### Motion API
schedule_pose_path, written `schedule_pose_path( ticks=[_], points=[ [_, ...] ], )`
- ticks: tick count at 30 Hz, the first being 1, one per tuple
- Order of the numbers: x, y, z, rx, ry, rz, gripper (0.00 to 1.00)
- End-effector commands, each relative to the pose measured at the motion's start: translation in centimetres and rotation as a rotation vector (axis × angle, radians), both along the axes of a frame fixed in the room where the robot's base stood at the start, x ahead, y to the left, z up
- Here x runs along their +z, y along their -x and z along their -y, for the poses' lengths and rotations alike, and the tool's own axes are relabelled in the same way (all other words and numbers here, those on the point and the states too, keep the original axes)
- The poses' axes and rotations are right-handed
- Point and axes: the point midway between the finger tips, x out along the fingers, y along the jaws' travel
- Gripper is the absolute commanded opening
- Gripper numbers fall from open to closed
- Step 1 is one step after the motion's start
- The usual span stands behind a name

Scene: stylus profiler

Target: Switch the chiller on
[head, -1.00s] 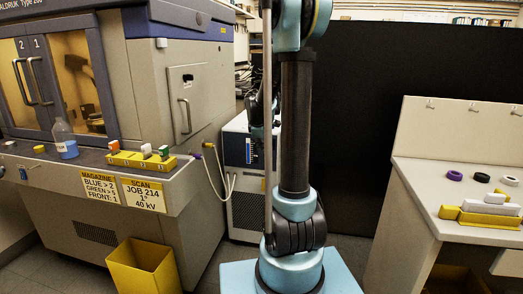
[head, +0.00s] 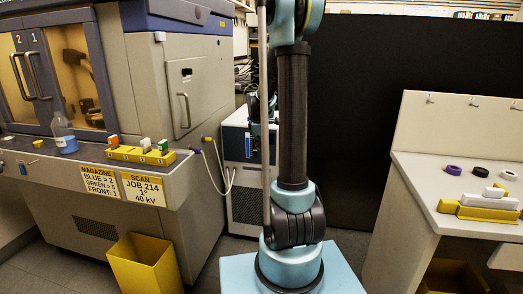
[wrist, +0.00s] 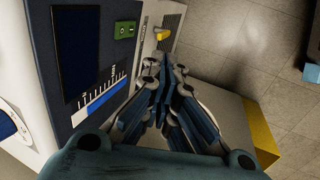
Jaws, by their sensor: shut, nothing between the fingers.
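The chiller (head: 238,172) is a white unit with a dark blue front, standing behind my arm in the head view, partly hidden by it. In the wrist view its dark blue panel (wrist: 62,20) fills the left side, with a black window and a scale with a blue level bar (wrist: 98,106). A small green switch plate (wrist: 124,30) with two round marks sits at the panel's upper right. My gripper (wrist: 168,78) is shut and empty, in front of the panel, its fingertips below and right of the green plate. I cannot tell whether it touches the chiller.
A yellow fitting (wrist: 163,34) sticks out beside the panel. White hoses (head: 222,180) run from the bench machine to the chiller. A yellow bin (head: 146,262) stands on the floor at the left. A side table (head: 436,200) stands at the right.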

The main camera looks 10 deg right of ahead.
Motion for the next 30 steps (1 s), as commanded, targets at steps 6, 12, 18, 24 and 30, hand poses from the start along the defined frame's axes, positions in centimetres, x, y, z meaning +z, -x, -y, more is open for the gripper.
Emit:
schedule_pose_path(
  ticks=[6, 12, 18, 24, 30],
  points=[
    [-2.7, -0.9, 0.4, 0.000, 0.000, 0.000, 0.00],
    [-5.2, -1.7, 0.7, 0.000, 0.000, 0.000, 0.00],
    [-7.5, -2.4, 1.0, 0.000, 0.000, 0.001, 0.00],
    [-8.4, -4.4, 2.0, -0.002, 0.001, 0.001, 0.00],
    [-8.6, -5.8, 2.6, 0.000, 0.000, 0.001, 0.00]
  ],
)
